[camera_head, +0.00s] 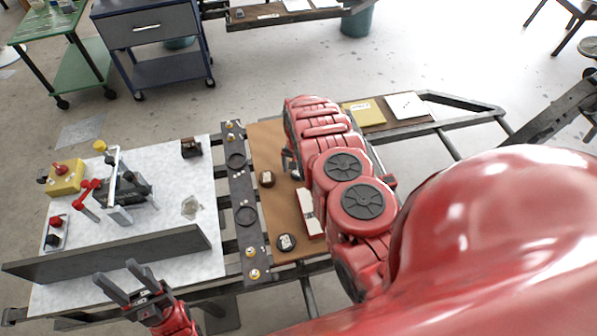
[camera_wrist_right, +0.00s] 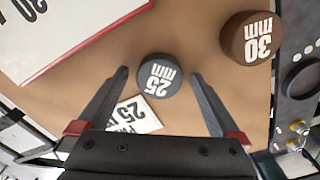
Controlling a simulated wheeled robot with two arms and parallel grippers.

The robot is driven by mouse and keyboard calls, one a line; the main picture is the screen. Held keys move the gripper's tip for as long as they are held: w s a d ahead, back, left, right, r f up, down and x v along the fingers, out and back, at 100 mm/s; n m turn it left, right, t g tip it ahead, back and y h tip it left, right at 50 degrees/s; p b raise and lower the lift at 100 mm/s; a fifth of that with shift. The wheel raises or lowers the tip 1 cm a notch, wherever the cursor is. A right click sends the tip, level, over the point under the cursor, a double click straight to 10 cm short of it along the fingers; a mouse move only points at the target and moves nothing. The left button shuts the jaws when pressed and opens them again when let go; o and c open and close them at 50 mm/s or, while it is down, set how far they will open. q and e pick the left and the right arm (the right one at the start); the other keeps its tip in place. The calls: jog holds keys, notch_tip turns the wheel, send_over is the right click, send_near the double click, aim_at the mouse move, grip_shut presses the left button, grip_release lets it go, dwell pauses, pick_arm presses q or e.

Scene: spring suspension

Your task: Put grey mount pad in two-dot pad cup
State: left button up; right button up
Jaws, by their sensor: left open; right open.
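The grey mount pad (camera_wrist_right: 157,78), marked 25 mm, lies on the brown mat (camera_wrist_right: 85,85) in the right wrist view. My right gripper (camera_wrist_right: 160,74) is open, with its fingers on either side of the pad and gaps showing. In the head view the right gripper (camera_head: 291,163) is over the mat and the grey pad is hidden behind it. My left gripper (camera_head: 117,272) is open and empty at the bench's front left.
A brown 30 mm pad (camera_wrist_right: 248,38) lies beside the grey one. A printed card (camera_wrist_right: 135,116) lies by the grey pad. Brass bolts (camera_head: 253,274) stick up at the plate's ends.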

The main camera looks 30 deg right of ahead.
aim_at(298, 171)
jog(key=shift+c, duration=0.2)
jog(key=c, duration=1.5)
jog(key=shift+c, duration=0.2)
jog(key=shift+r, duration=0.15)
notch_tip(298, 171, up, 10)
jog(key=b, duration=0.2)
jog(key=w+a+r+n, duration=0.4)
jog(key=w+a+r, duration=0.25)
jog(key=r, duration=0.25)
jog(key=a+r+n, duration=0.5)
jog(key=a+r, duration=0.2)
jog(key=r, duration=0.5)
jog(key=shift+s+r, duration=0.3)
